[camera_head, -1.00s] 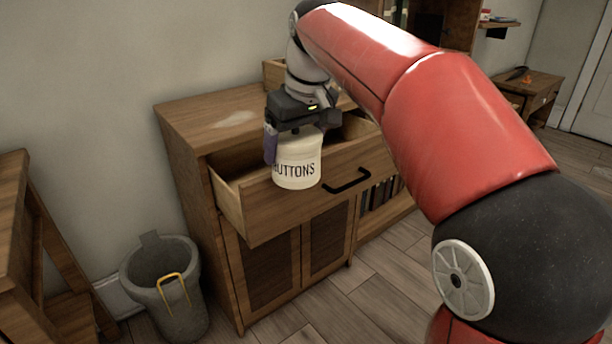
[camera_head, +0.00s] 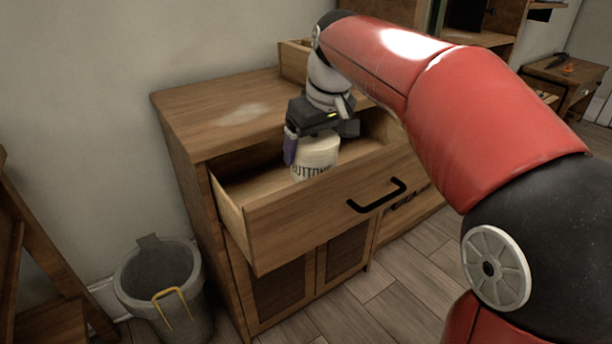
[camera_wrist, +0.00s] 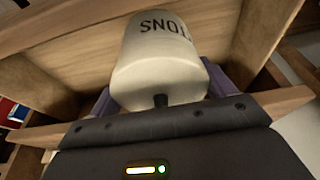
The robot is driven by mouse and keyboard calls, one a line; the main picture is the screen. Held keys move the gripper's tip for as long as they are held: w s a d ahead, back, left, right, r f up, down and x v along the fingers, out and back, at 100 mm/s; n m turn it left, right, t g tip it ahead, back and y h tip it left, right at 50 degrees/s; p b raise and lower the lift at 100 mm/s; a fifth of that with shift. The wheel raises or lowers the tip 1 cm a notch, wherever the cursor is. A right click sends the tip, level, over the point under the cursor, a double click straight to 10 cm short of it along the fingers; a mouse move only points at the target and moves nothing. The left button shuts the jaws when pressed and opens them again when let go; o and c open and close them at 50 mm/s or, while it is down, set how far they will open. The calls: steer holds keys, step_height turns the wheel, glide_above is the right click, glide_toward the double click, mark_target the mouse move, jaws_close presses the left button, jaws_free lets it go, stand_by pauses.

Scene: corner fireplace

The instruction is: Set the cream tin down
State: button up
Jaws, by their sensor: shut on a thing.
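The cream tin (camera_head: 316,157), lettered "BUTTONS", is upright in my gripper (camera_head: 318,148) in the head view. Its lower part is hidden behind the front panel of the open drawer (camera_head: 330,207), so it is at least partly inside the drawer. I cannot tell whether its base touches the drawer floor. In the wrist view the tin (camera_wrist: 161,62) sits between the two purple fingers, its lettering upside down. My gripper is shut on it.
The wooden cabinet (camera_head: 215,118) has a clear top with a pale smear. The drawer's left part (camera_head: 252,180) looks empty. A grey bin (camera_head: 160,282) with a yellow handle stands on the floor at left. A wooden piece of furniture (camera_head: 50,250) stands at far left.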

step_height(320, 180, down, 7)
steer(key=shift+f+b, duration=0.2)
steer(key=shift+b, duration=0.35)
steer(key=w+a, duration=0.1)
steer(key=w+a+f, duration=0.1)
steer(key=w, duration=0.1)
steer(key=shift+w+a, duration=0.15)
steer(key=shift+w, duration=0.05)
steer(key=shift+f, duration=0.1)
steer(key=shift+f, duration=0.15)
steer(key=o, duration=1)
step_height(320, 180, up, 11)
steer(key=p, duration=0.2)
glide_above(312, 176)
steer(key=w, duration=0.5)
steer(key=shift+a, duration=0.1)
steer(key=shift+s+r, duration=0.1)
steer(key=shift+r, duration=0.3)
